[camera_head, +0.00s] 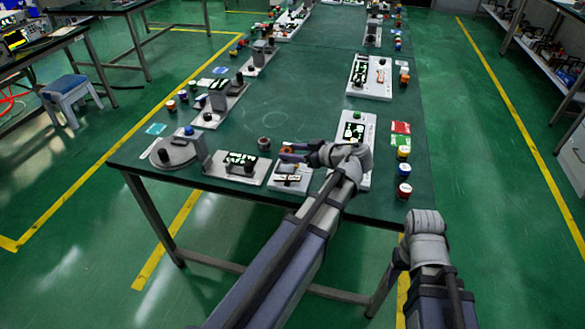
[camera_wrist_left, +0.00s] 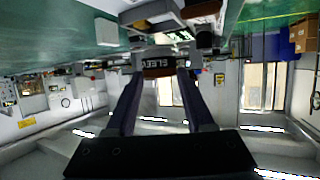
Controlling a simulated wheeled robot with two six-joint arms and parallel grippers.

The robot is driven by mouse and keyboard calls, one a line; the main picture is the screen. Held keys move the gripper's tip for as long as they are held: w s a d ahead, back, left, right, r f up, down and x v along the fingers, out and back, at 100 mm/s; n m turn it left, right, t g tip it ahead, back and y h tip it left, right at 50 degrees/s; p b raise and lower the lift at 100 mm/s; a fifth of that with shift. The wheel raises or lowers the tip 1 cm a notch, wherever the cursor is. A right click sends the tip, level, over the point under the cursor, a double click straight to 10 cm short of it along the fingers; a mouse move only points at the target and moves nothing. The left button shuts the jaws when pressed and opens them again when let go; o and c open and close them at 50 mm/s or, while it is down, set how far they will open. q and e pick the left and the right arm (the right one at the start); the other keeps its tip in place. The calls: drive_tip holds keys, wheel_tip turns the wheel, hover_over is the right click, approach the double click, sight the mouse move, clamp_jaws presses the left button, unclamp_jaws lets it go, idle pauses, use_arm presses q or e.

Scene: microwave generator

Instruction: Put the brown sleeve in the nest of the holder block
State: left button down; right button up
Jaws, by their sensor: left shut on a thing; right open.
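The brown sleeve (camera_wrist_left: 159,67), lettered "SLEEVE", is between the fingertips of my left gripper (camera_wrist_left: 160,76) in the left wrist view. The gripper is shut on it. In the head view my left gripper (camera_head: 287,154) is low over the front of the green table, and a small brown patch of the sleeve (camera_head: 286,149) shows at its tips. A small white block (camera_head: 290,180) stands just below the gripper in the picture; it looks like the holder block, but its nest cannot be made out. Only part of my right arm shows at lower right; its gripper is not visible.
A white panel with a display (camera_head: 240,167) stands left of the small block. A larger white panel (camera_head: 358,128) is behind my left arm. Several coloured caps (camera_head: 403,170) line the right edge. A dark round piece (camera_head: 264,143) stands nearby. The table middle (camera_head: 290,100) is clear.

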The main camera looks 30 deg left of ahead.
use_arm(q)
drive_tip(key=shift+f+b, duration=1.95)
drive_tip(key=shift+r, duration=0.15)
drive_tip(key=c, duration=0.7)
unclamp_jaws()
drive_tip(key=shift+f, duration=0.2)
drive_tip(key=shift+c, duration=0.2)
drive_tip(key=o, duration=0.5)
drive_tip(key=shift+c, duration=0.2)
drive_tip(key=shift+r, duration=0.1)
drive_tip(key=shift+r+p, duration=0.25)
drive_tip(key=shift+p, duration=0.05)
drive_tip(key=p+v, duration=0.4)
drive_tip(key=v, duration=0.8)
drive_tip(key=shift+f, duration=0.2)
